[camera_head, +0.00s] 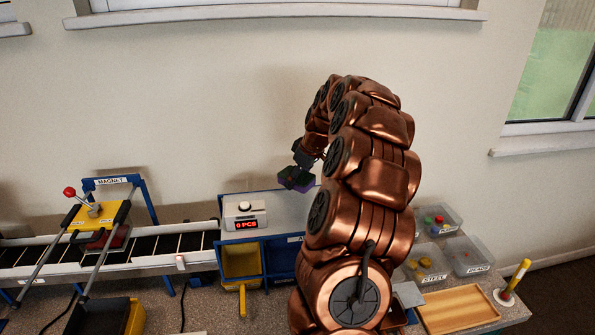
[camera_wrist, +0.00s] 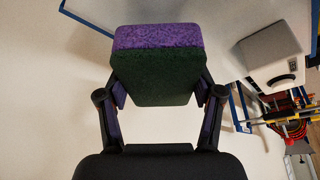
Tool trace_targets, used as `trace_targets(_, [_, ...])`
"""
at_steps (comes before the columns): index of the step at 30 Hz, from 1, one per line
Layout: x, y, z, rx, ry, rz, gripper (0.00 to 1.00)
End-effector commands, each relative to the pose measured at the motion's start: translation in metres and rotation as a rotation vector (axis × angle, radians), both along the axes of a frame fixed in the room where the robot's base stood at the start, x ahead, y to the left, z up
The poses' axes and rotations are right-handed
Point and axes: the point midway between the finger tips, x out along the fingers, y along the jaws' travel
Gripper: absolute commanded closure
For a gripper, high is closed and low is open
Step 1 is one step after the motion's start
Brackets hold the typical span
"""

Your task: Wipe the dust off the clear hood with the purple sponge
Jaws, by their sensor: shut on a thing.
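My gripper (camera_head: 303,160) is shut on the purple sponge (camera_head: 303,187), which has a dark green scouring side. In the wrist view the sponge (camera_wrist: 155,37) sits between the two fingers, purple edge up and green face toward the camera. In the head view the sponge appears over the pale, blue-framed hood section (camera_head: 287,212) beside the counter. I cannot tell whether it touches the hood. A pale surface with blue edging fills much of the wrist view behind the sponge. Dust is not clearly distinguishable, and my arm hides the hood's right part.
A counter box (camera_head: 244,209) showing "0 PCS" stands left of the hood, above a yellow bin (camera_head: 240,262). A conveyor (camera_head: 165,248) with a magnet frame (camera_head: 110,181) extends left. Clear trays (camera_head: 468,256) and a wooden tray (camera_head: 458,308) lie right of my arm.

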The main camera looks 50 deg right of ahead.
Motion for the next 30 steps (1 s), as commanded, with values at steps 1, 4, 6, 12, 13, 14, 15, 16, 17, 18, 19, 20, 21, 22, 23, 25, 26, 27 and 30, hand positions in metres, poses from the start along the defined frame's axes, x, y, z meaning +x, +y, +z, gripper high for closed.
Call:
trace_targets(1, [0.001, 0.000, 0.005, -0.001, 0.000, 0.002, 0.67])
trace_targets(4, [0.001, 0.002, 0.013, 0.001, 0.001, 0.005, 0.67])
trace_targets(6, [0.001, 0.002, 0.019, 0.000, 0.000, 0.004, 0.67])
trace_targets(12, [0.002, 0.002, 0.026, -0.001, 0.000, 0.004, 0.67])
trace_targets(13, [0.001, 0.002, 0.026, 0.000, 0.000, 0.004, 0.67])
trace_targets(14, [0.001, 0.002, 0.026, 0.000, 0.000, 0.004, 0.67])
trace_targets(15, [0.002, 0.002, 0.026, 0.000, 0.001, 0.004, 0.67])
trace_targets(16, [0.001, 0.002, 0.026, 0.000, 0.001, 0.004, 0.67])
trace_targets(17, [0.001, 0.002, 0.026, 0.000, 0.001, 0.004, 0.67])
trace_targets(18, [0.001, 0.002, 0.026, 0.000, 0.001, 0.004, 0.67])
trace_targets(19, [0.001, 0.002, 0.026, 0.000, 0.001, 0.004, 0.67])
trace_targets(20, [0.001, 0.002, 0.026, 0.000, 0.001, 0.004, 0.67])
trace_targets(21, [0.001, 0.002, 0.026, 0.001, 0.001, 0.005, 0.67])
trace_targets(22, [0.001, 0.002, 0.026, 0.001, 0.001, 0.005, 0.67])
trace_targets(23, [0.001, 0.002, 0.026, 0.001, 0.001, 0.005, 0.67])
trace_targets(25, [0.001, 0.002, 0.026, 0.001, 0.001, 0.005, 0.67])
trace_targets(26, [0.001, 0.002, 0.026, 0.001, 0.001, 0.005, 0.67])
trace_targets(27, [0.001, 0.002, 0.026, 0.001, 0.001, 0.005, 0.67])
trace_targets(30, [0.000, 0.001, 0.026, 0.001, 0.001, 0.002, 0.67])
